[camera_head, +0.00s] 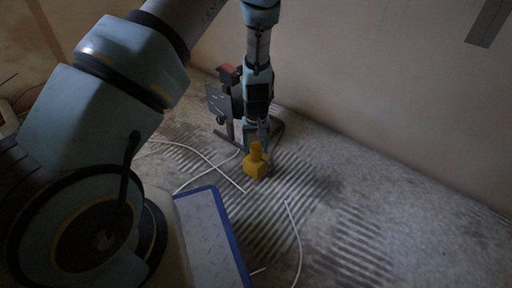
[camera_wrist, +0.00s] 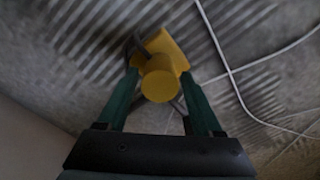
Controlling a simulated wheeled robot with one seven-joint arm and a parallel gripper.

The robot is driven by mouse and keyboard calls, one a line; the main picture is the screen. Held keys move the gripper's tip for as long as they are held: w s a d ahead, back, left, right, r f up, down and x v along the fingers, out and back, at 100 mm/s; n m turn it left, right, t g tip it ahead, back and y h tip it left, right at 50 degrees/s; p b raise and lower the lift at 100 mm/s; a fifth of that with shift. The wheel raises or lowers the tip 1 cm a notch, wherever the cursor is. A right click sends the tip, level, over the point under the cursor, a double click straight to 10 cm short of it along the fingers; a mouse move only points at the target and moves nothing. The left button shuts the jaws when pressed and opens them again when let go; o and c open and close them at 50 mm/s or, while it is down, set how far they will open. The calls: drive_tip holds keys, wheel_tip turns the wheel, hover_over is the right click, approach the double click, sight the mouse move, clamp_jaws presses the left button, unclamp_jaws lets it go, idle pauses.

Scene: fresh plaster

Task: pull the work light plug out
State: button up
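A yellow plug-like piece (camera_head: 256,150) stands upright on a yellow block (camera_head: 256,170) on the ridged floor. In the wrist view the round end of the yellow piece (camera_wrist: 159,85) faces me, with the block (camera_wrist: 165,45) behind it and a dark cable beside it. My gripper (camera_head: 261,140) points down at it. In the wrist view my gripper (camera_wrist: 161,77) has its two green fingers on either side of the yellow piece, with what look like narrow gaps. Whether a finger touches is not clear. A dark lamp-like device (camera_head: 222,104) on a stand is partly behind my arm.
White cables (camera_head: 207,160) lie loosely across the floor, one passing near the yellow block; another (camera_head: 297,235) curves at the front. A blue-edged grey panel (camera_head: 212,235) lies at lower centre. A plain wall (camera_head: 390,110) rises behind. The floor to the right is clear.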

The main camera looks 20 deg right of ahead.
clamp_jaws()
idle(0.3)
idle(0.4)
